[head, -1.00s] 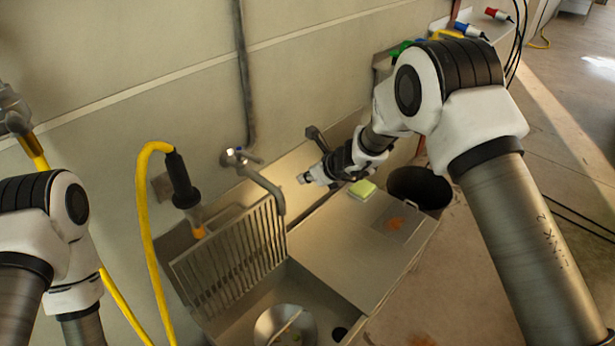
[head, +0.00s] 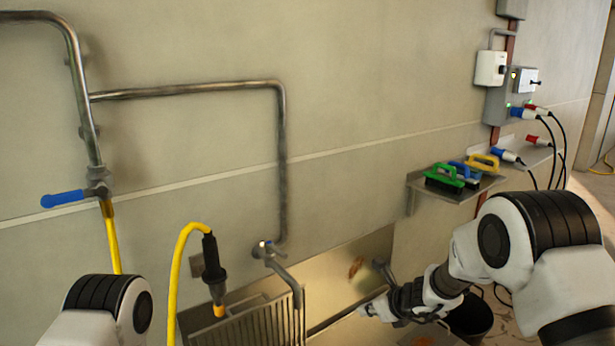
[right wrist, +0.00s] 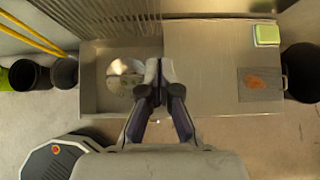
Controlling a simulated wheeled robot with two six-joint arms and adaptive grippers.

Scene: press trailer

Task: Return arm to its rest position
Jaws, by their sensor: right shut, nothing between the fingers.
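My right gripper (head: 366,309) is shut and empty at the bottom of the head view, to the right of the tap. In the right wrist view its closed fingers (right wrist: 159,78) hang over the boundary between the sink basin and the flat steel drainboard (right wrist: 205,65), touching nothing that I can make out. My right arm is bent, with its elbow at the right of the head view. Part of my left arm shows at the bottom left; its gripper is out of view.
A steel bowl (right wrist: 125,75) sits in the basin. A green and white sponge (right wrist: 266,35) and a brown-marked plate (right wrist: 260,84) lie on the drainboard. A wall tap (head: 272,255), yellow hose (head: 176,265) and brush shelf (head: 450,186) are nearby. A black bucket (head: 468,318) stands right.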

